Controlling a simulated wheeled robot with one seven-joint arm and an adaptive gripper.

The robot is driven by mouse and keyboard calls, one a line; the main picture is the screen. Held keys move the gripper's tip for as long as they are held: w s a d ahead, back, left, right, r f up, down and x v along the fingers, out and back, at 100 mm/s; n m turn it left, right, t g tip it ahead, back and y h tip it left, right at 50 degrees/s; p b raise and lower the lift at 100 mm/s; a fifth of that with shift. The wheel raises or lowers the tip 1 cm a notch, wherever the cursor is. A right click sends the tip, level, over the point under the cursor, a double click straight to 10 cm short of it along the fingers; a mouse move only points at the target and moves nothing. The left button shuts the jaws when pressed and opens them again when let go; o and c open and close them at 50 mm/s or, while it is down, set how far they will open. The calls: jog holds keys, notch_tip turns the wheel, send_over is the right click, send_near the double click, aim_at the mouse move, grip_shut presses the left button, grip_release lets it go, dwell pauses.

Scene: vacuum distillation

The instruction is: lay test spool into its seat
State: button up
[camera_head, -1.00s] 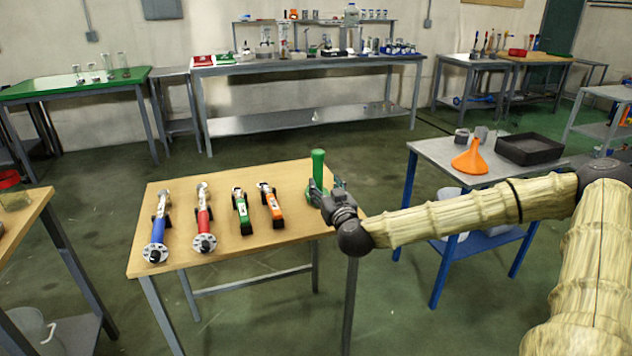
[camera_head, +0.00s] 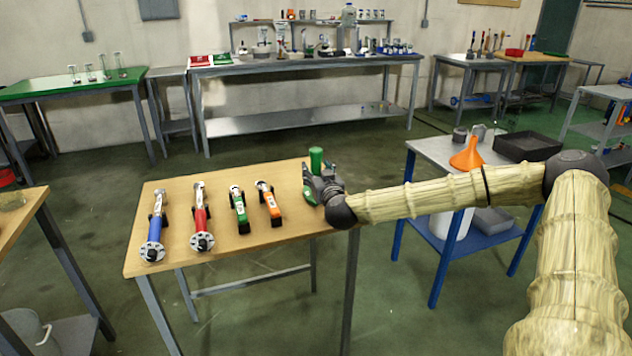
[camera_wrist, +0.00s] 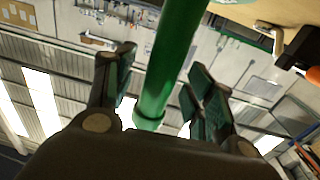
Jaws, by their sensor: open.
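A green cylinder (camera_head: 316,158) stands at the back right of the wooden table, partly hidden by my gripper (camera_head: 314,184). In the wrist view the green cylinder (camera_wrist: 169,62) passes between the spread fingers of my gripper (camera_wrist: 163,64), with gaps on both sides; its rimmed end is near the palm. My gripper is open. A blue flanged piece (camera_head: 156,230), a red flanged piece (camera_head: 201,222), a green piece (camera_head: 240,212) and an orange piece (camera_head: 270,204) lie side by side on dark supports. I cannot tell which is the test spool or its seat.
The wooden table (camera_head: 165,268) has bare board along its front edge. To the right, a blue-legged table (camera_head: 438,150) holds an orange funnel (camera_head: 468,154) and a black tray (camera_head: 527,146). A long bench with glassware stands behind, across open floor.

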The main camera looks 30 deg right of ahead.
jog(key=shift+w+d, duration=0.2)
jog(key=shift+w, duration=0.4)
jog(key=shift+c, duration=0.2)
grip_shut()
jog(key=shift+r, duration=0.15)
jog(key=shift+r, duration=0.15)
